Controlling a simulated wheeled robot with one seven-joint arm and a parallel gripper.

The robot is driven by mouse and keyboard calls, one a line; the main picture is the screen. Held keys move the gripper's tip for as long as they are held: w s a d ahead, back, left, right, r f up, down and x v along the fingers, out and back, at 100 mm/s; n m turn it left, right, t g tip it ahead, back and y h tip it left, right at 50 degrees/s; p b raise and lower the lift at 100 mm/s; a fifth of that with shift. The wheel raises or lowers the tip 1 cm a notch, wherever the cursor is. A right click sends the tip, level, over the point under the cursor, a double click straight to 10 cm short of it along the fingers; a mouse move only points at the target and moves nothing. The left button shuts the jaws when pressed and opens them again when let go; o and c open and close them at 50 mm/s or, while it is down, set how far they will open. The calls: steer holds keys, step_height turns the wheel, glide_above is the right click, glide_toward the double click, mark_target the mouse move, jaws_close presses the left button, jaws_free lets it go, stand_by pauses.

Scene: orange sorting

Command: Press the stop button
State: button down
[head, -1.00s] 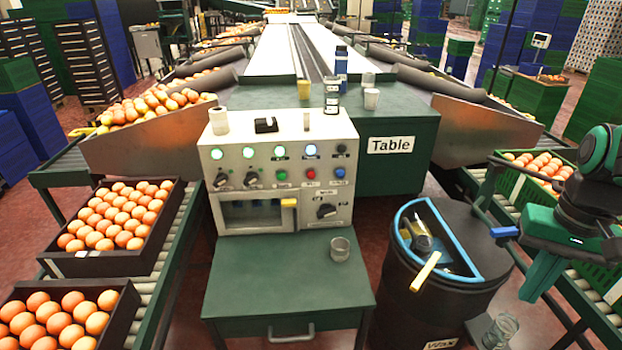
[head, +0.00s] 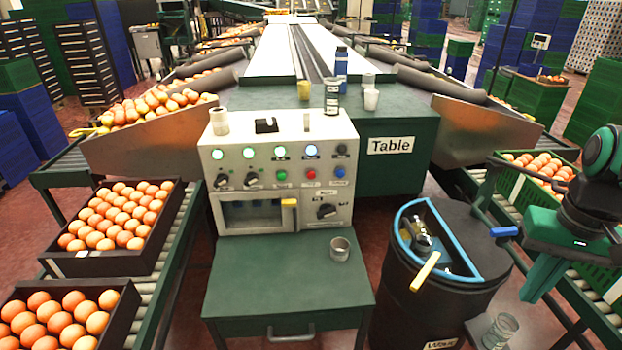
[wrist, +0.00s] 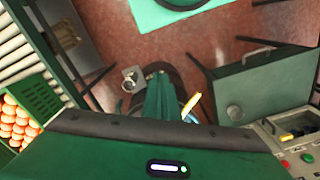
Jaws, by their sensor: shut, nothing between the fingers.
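The control panel (head: 280,170) stands on the green desk, left of centre in the head view. Its face has a row of lit lamps, several knobs and small buttons. A red button (head: 311,173) sits between a green button (head: 282,174) and a blue one (head: 340,172); their labels are too small to read. The red button also shows at the lower right of the wrist view (wrist: 285,163). My gripper (head: 541,279) is at the right, pointing down beside the black barrel, well away from the panel. In the wrist view its fingers (wrist: 160,92) are together and empty.
The black barrel (head: 425,305) with a blue rim and yellow handle stands between my gripper and the panel. A glass jar (head: 500,330) stands near its foot. A cup (head: 340,248) sits on the desk (head: 285,280). A green crate of oranges (head: 520,185) is behind my arm.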

mark_target(311, 175)
steer(key=w+a+f+n+t+y, duration=0.1)
steer(key=w+a+f+n+y, duration=0.1)
steer(key=w+a+f+n, duration=0.35)
steer(key=w+a+f+n+t+y, duration=0.1)
steer(key=w+a+f+n, duration=0.2)
steer(key=w+a+n, duration=0.5)
steer(key=w+a+f+n+t+y, duration=0.1)
steer(key=w+a+f+n+y, duration=0.1)
steer(key=w+a+f+n, duration=0.45)
steer(key=w+a+r+n+t+y, duration=0.2)
steer(key=w+a+n+y, duration=0.25)
steer(key=w+a, duration=0.4)
steer(key=w+a+r+t+y, duration=0.2)
steer(key=w+t, duration=0.4)
steer(key=w, duration=0.3)
steer(key=shift+a+r+t+y, duration=0.4)
steer(key=shift+a+r, duration=0.15)
steer(key=shift+r, duration=0.45)
steer(key=w, duration=0.8)
steer(key=shift+w, duration=0.35)
